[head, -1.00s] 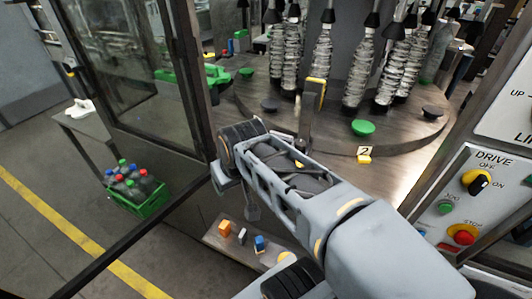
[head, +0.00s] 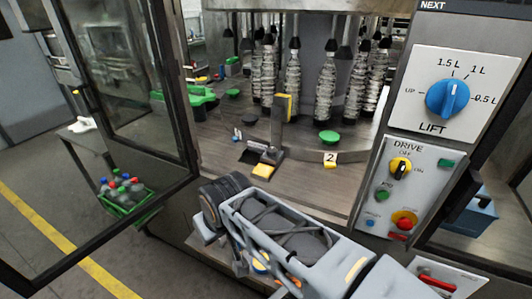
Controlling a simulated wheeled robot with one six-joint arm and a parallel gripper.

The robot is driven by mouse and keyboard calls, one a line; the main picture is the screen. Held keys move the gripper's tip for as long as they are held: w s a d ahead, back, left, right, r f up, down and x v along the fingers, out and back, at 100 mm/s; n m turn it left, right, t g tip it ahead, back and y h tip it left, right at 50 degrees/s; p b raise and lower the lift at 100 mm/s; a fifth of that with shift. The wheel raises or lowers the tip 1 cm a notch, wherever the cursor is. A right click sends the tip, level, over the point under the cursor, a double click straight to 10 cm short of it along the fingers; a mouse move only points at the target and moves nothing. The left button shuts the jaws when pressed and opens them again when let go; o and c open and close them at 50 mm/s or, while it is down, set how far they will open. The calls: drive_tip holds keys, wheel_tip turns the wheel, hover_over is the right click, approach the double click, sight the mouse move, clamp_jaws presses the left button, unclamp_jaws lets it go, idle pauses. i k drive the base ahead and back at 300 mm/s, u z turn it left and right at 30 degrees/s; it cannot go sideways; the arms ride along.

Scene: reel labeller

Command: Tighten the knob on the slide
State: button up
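I cannot tell for sure which of these is the slide's knob. My grey arm comes in from the lower right, and its dark joint is below and left of the yellow piece, apart from it in the picture. My gripper's fingertips are hidden behind the arm or out of frame.
Bottles (head: 326,88) stand around the turntable behind the post. A green disc (head: 329,137) and a yellow "2" tag (head: 330,160) are to the right. The control panel (head: 405,185) is at right. An open glass door frame (head: 178,85) and a green bottle crate (head: 127,197) are left.

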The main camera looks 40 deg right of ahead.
sight(272, 152)
drive_tip(key=u, duration=1.45)
drive_tip(key=i, duration=1.1)
drive_tip(key=z, duration=3.2)
drive_tip(key=i, duration=0.5)
drive_tip(key=z, duration=0.1)
